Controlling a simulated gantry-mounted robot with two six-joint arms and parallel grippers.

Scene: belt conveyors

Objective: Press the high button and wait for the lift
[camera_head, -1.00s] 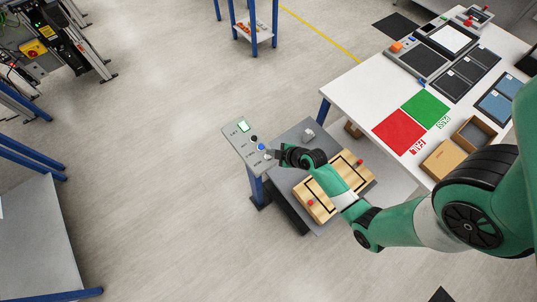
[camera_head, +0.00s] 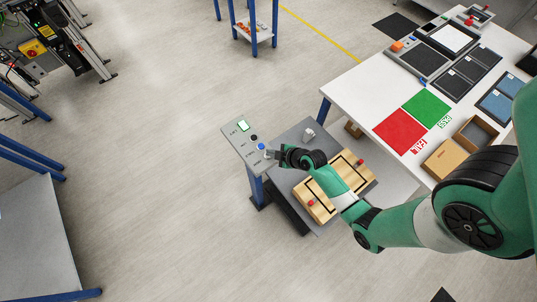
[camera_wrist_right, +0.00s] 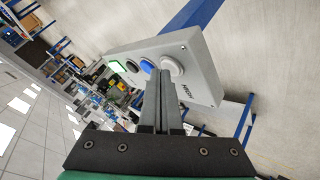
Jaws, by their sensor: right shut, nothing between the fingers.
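A grey control panel (camera_head: 241,146) stands on a blue post, with a lit green display (camera_head: 243,126), a black button (camera_head: 253,138) and a blue button (camera_head: 261,147). In the right wrist view a white button (camera_wrist_right: 173,66) sits beside the blue button (camera_wrist_right: 147,66), by a label that seems to read HIGH (camera_wrist_right: 185,90). My right gripper (camera_head: 270,154) is shut and empty, its fingertips at the panel's lower end near the white button; I cannot tell whether they touch it. The lift platform (camera_head: 293,138) bears a wooden board (camera_head: 316,205). My left gripper is not in view.
A white table (camera_head: 352,92) stands to the right of the lift, with red and green mats, trays and a cardboard box (camera_head: 443,158). A blue-framed rack (camera_head: 254,22) stands at the back. The floor left of the panel is clear.

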